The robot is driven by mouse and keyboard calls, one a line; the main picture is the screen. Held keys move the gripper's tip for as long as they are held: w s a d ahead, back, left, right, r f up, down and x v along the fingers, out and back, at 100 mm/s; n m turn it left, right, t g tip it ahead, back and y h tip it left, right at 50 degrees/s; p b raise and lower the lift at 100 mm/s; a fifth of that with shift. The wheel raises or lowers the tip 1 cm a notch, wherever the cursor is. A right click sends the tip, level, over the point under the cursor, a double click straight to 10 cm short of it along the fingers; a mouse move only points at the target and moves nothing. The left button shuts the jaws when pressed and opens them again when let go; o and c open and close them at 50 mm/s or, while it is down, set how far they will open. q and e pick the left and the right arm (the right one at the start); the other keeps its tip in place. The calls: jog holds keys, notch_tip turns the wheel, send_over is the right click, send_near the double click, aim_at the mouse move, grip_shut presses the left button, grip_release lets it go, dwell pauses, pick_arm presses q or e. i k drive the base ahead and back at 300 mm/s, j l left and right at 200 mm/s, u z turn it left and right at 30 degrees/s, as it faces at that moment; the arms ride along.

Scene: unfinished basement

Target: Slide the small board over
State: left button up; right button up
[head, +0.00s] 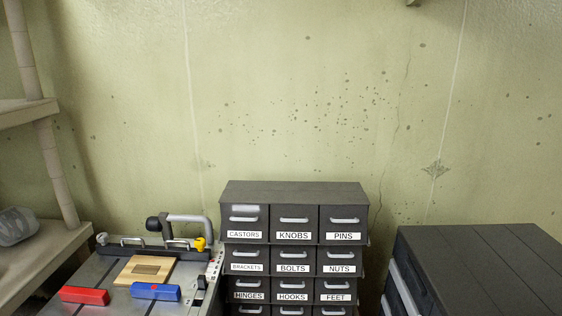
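A small light wooden board (145,270) lies on the grey metal work surface (122,298) at the lower left of the head view. Neither of my grippers shows in this view.
A red block (85,295) and a blue block (156,291) lie in front of the board. Behind it are a clamp-like grey handle (190,219) and a yellow knob (200,243). A labelled drawer cabinet (295,190) stands to the right, then a dark chest (485,265).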

aim_at(145, 269)
jog(key=k+j+z, duration=0.15)
jog(key=j, duration=0.3)
jog(key=j+z, duration=0.2)
jog(key=j, duration=0.25)
jog(key=k+j+z, duration=0.15)
jog(key=j, duration=0.25)
jog(key=k+j+z, duration=0.2)
jog(key=j, duration=0.2)
jog(key=k+j+z, duration=0.15)
jog(key=j, duration=0.2)
